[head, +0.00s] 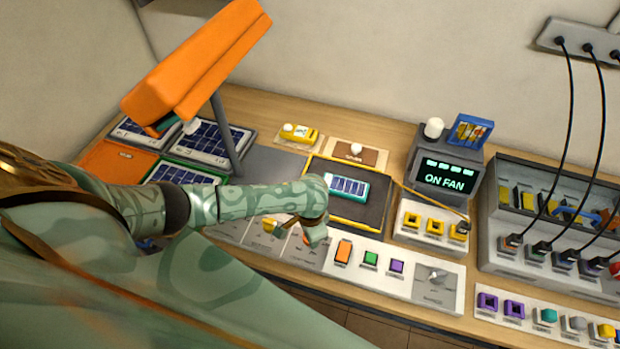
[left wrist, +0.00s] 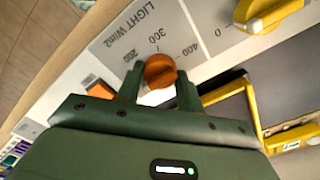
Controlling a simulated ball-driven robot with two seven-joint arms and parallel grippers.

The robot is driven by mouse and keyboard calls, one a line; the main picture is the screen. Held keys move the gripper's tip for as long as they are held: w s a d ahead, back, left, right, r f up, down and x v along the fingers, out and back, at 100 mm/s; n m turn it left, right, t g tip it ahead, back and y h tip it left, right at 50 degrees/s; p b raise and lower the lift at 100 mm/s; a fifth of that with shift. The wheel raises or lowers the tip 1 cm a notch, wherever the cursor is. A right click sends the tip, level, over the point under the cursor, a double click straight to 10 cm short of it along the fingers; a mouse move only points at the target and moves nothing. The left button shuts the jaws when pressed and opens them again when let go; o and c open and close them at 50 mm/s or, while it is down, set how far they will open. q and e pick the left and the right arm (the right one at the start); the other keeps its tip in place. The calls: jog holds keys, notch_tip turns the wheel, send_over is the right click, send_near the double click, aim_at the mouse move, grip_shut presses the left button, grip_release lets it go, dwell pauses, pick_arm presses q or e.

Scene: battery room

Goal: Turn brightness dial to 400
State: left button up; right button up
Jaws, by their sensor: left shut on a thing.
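The brightness dial (left wrist: 160,70) is a round orange knob on a grey plate marked LIGHT W/m2, with 200, 300 and 400 printed around it. In the left wrist view my left gripper (left wrist: 160,88) has one green finger on each side of the dial and is shut on it. I cannot tell clearly which number the dial points to. My right gripper is not in view.
A yellow knob (left wrist: 268,14) sits beside the dial. An orange switch (head: 343,251), green and purple buttons stand right of it. An orange lamp (head: 195,60) overhangs the bench. A display (head: 446,177) reads ON FAN.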

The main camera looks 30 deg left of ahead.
pick_arm(q)
jog(key=m+p, duration=0.2)
jog(key=shift+r+m, duration=0.15)
jog(key=shift+m, duration=0.25)
jog(key=m+p, duration=0.1)
jog(key=m, duration=0.3)
jog(key=shift+m, duration=0.3)
jog(key=m+p, duration=0.1)
jog(key=m, duration=0.8)
jog(key=shift+f, duration=0.2)
jog(key=m, duration=0.4)
jog(key=shift+m+b, duration=0.3)
jog(key=shift+b, duration=0.05)
jog(key=m+b, duration=0.1)
jog(key=m, duration=0.3)
jog(key=shift+f, duration=0.1)
jog(key=m+b, duration=0.1)
jog(key=m, duration=0.4)
jog(key=shift+m+b, duration=0.3)
jog(key=shift+m, duration=0.1)
jog(key=m+b, duration=0.1)
jog(key=m, duration=0.3)
jog(key=shift+s, duration=0.1)
jog(key=shift+m, duration=0.4)
